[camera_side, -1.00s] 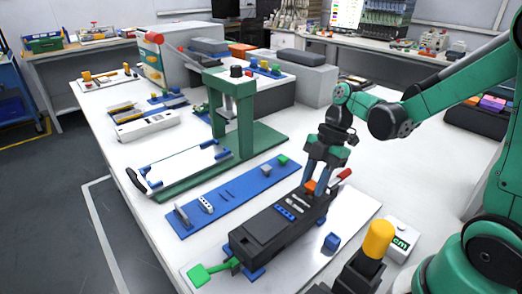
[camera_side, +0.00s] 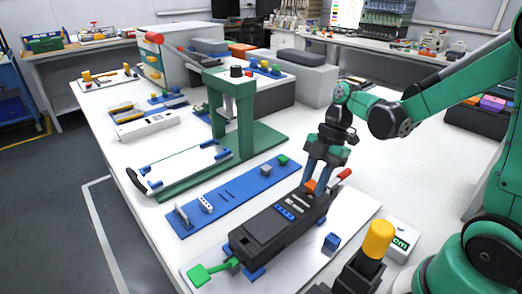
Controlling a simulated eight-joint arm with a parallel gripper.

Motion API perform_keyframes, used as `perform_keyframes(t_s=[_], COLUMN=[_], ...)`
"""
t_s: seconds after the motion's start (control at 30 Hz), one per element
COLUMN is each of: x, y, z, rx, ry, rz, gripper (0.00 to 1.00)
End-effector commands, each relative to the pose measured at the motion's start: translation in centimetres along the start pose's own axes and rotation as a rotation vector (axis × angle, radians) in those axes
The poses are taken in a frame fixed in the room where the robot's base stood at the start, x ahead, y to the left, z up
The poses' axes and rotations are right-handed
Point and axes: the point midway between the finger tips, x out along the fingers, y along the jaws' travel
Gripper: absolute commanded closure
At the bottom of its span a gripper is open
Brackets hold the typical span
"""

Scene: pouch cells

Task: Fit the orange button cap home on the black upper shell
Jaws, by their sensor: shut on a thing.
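The black upper shell (camera_side: 262,236) lies lengthwise on a white board near the front right of the table. A row of blue buttons and a white slotted strip show on its top. The orange button cap (camera_side: 310,186) shows between the fingertips of my gripper (camera_side: 315,184), over the far end of the shell. The gripper points down and is shut on the cap. The cap is at or very close to the shell's top. I cannot tell whether it is fully seated, because the fingers hide part of it.
A blue strip (camera_side: 246,190) with small parts lies left of the shell. A green press (camera_side: 238,120) stands behind it. A red-handled clamp (camera_side: 344,174), a blue block (camera_side: 332,241), a green-handled clamp (camera_side: 200,275) and a yellow-topped post (camera_side: 378,238) surround the shell.

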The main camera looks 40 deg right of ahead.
Motion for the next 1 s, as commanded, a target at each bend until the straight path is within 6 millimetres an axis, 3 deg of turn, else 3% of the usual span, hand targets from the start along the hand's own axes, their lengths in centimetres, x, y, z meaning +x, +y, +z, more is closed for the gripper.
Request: perform_keyframes(t_s=[0.73, 0.77, 0.87, 1.0], x=[0.87, 0.84, 0.83, 0.83], y=[0.02, 0.02, 0.01, 0.01], z=[0.37, 0.36, 0.35, 0.35], rx=[0.000, 0.000, 0.000, 0.000], ry=[0.000, 0.000, 0.000, 0.000], rz=[0.000, 0.000, 0.000, 0.000], gripper=[1.00, 0.62, 0.34, 0.34])
